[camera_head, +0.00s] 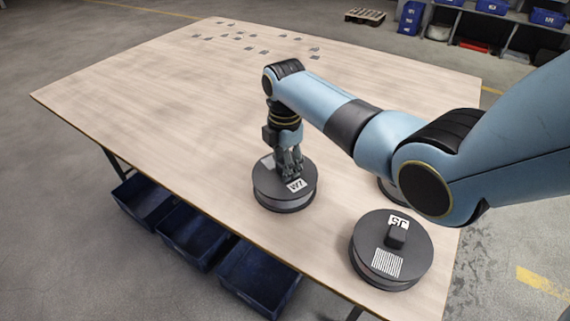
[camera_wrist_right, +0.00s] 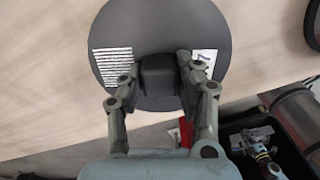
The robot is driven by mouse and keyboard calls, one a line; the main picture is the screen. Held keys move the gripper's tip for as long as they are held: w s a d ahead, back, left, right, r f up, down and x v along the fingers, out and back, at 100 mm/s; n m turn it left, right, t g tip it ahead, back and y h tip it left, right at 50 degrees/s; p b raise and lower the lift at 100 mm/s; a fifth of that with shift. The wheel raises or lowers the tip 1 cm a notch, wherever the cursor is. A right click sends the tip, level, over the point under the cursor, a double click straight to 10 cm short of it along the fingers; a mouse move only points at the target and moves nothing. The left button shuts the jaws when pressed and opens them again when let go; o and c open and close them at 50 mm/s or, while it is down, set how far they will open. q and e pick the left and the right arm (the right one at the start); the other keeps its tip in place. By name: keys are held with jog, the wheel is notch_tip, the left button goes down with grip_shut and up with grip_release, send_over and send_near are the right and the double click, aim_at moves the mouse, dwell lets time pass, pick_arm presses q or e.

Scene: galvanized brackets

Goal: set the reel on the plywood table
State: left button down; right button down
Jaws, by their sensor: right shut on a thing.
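A dark round reel (camera_head: 284,197) with a white label is at the near middle of the plywood table (camera_head: 170,110). My right gripper (camera_head: 290,172) comes down on it from above and is shut on its raised central block. In the right wrist view the reel (camera_wrist_right: 120,40) fills the top middle, with a striped label and a white label, and the fingers (camera_wrist_right: 160,75) grip both sides of the block. The reel looks level; whether it touches the table I cannot tell. My left gripper is not in view.
A second dark reel (camera_head: 391,252) stands at the table's near right corner, and another is partly hidden behind my arm. Small metal brackets (camera_head: 250,48) lie at the far end. Blue bins (camera_head: 258,275) sit below the near edge. The table's left and middle are clear.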

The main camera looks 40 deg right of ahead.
jog(key=c, duration=0.9)
grip_release()
notch_tip(320, 180, up, 12)
jog(key=shift+r+p, duration=0.1)
jog(key=shift+p, duration=0.7)
